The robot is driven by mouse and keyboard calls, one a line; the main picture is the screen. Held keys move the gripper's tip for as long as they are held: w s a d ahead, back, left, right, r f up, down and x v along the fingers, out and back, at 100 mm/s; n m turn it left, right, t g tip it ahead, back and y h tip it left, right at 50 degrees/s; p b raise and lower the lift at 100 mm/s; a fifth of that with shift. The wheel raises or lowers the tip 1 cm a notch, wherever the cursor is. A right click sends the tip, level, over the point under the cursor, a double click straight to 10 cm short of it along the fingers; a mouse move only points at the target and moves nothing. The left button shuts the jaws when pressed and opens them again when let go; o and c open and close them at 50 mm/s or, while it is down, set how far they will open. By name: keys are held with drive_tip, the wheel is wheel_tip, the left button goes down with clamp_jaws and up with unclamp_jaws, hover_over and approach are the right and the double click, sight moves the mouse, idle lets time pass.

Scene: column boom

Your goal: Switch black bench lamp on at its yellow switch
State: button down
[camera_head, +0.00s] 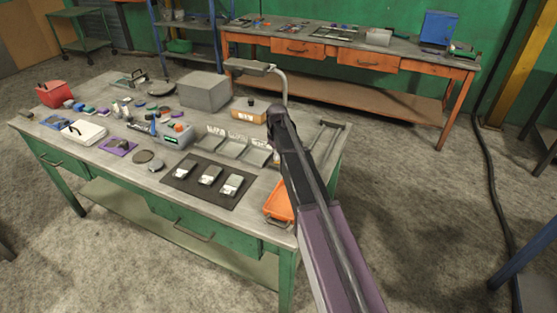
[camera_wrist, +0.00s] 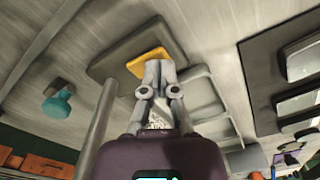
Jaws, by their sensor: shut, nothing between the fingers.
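The bench lamp stands on the near green bench. In the head view its flat grey head (camera_head: 250,66) and curved stem (camera_head: 284,85) show, while its foot is hidden behind my arm. In the wrist view its dark grey-brown base plate (camera_wrist: 112,58) shows, with the pale pole (camera_wrist: 95,135) at the left. The yellow switch (camera_wrist: 148,58) is a flat plate on the base. My gripper (camera_wrist: 159,66) is shut and empty, its fingertips overlapping the switch's near edge. I cannot tell whether they touch it. No glow shows at the lamp head.
Grey trays (camera_head: 240,147) lie left of my arm, with a dark mat (camera_head: 188,188) holding three small devices before them. An orange tray (camera_head: 277,207) is at the bench's right front. A grey box (camera_head: 204,92) and an orange box (camera_head: 248,111) stand behind. Floor is open at right.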

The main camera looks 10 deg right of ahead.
drive_tip(key=shift+f+b, duration=0.4)
drive_tip(key=shift+f, duration=0.05)
idle(0.3)
drive_tip(key=shift+r, duration=0.1)
drive_tip(key=shift+r+p, duration=3.45)
drive_tip(key=shift+p, duration=0.1)
drive_tip(key=s+m, duration=0.1)
drive_tip(key=s, duration=0.8)
drive_tip(key=s+m, duration=0.2)
drive_tip(key=s, duration=0.8)
drive_tip(key=s+m, duration=0.1)
drive_tip(key=s, duration=0.9)
drive_tip(key=shift+s+m, duration=0.1)
drive_tip(key=shift+m, duration=0.3)
